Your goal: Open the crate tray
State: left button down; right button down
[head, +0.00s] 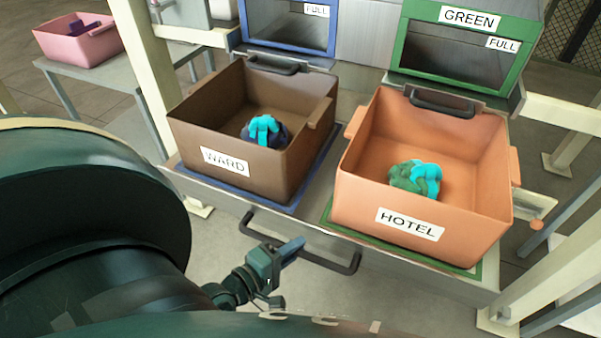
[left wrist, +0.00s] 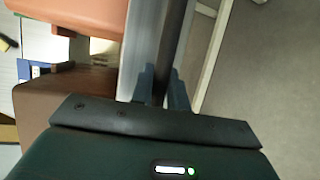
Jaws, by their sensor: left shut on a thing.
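The grey crate tray (head: 318,232) carries a brown crate labelled WARD (head: 190,133) and an orange crate labelled HOTEL (head: 360,190). Its dark bar handle (head: 342,266) runs along the front edge. My left gripper (head: 292,248) is at the handle's middle, its fingers shut on the bar. In the left wrist view, the handle bar (left wrist: 172,45) passes between the fingertips of my left gripper (left wrist: 163,85). The handle's middle is partly hidden by the gripper. My right gripper is not in view.
Blue-framed (head: 288,50) and green-framed (head: 400,40) bins marked FULL stand behind the crates. Each crate holds a bundle, one blue (head: 264,129), one green and turquoise (head: 416,178). Pale posts (head: 145,75) flank the tray. A pink bin (head: 75,45) stands at the left.

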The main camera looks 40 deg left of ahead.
pick_arm(q)
jog(key=shift+s+d, duration=0.15)
jog(key=shift+s, duration=0.4)
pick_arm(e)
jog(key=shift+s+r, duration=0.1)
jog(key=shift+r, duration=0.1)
pick_arm(q)
jog(key=c, duration=1.4)
grip_release()
jog(key=shift+o, duration=0.2)
